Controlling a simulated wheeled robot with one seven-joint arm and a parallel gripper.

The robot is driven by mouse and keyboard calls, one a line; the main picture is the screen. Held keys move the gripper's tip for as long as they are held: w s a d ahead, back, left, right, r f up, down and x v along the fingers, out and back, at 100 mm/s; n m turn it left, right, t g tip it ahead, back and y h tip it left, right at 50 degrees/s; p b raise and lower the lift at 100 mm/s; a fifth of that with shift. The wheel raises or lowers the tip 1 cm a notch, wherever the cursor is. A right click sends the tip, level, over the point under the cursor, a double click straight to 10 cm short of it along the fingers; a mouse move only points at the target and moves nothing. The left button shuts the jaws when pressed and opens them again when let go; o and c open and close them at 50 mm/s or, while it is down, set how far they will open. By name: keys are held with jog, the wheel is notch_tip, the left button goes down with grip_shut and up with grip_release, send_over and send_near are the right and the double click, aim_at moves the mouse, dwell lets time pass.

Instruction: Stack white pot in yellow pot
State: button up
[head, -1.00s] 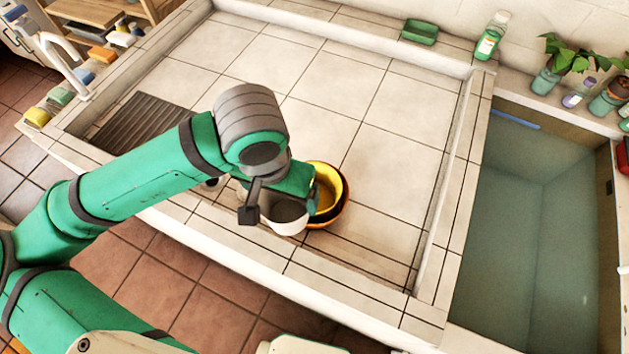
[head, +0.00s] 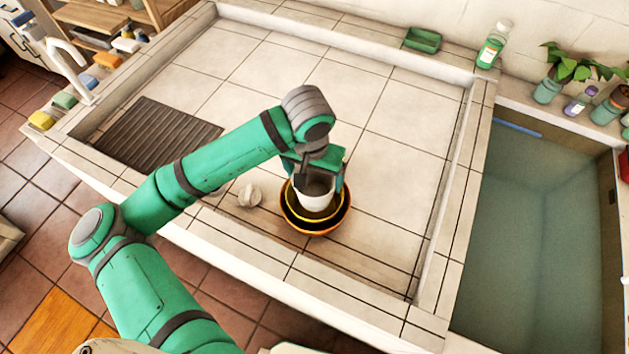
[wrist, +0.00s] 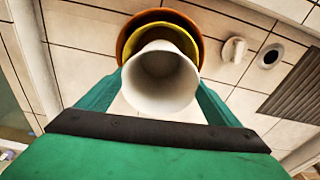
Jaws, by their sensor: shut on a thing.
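The white pot (head: 314,199) is held upright by my gripper (head: 316,180), over the yellow pot. In the wrist view the white pot (wrist: 160,80) sits between the two green fingers of my gripper (wrist: 158,95). The yellow pot (head: 304,213) stands inside a larger orange-brown bowl (head: 316,231) in the basin. In the wrist view the yellow pot's rim (wrist: 178,34) shows behind the white pot. How far the white pot's base is inside the yellow pot is hidden.
A small white round object (head: 250,196) lies left of the bowls. A dark ribbed mat (head: 155,133) lies at the left of the tiled basin. A green dish (head: 422,40) and a bottle (head: 493,47) stand on the back ledge. A water tank (head: 535,210) is at right.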

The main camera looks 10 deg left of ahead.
aim_at(314, 185)
jog(key=shift+w+f, duration=0.1)
jog(key=shift+f, duration=1.55)
jog(key=shift+f, duration=0.6)
jog(key=o, duration=1.3)
jog(key=shift+o, duration=0.2)
jog(key=shift+r, duration=0.1)
notch_tip(314, 185, up, 13)
jog(key=s, duration=0.1)
jog(key=shift+s, duration=0.2)
jog(key=shift+a, duration=0.15)
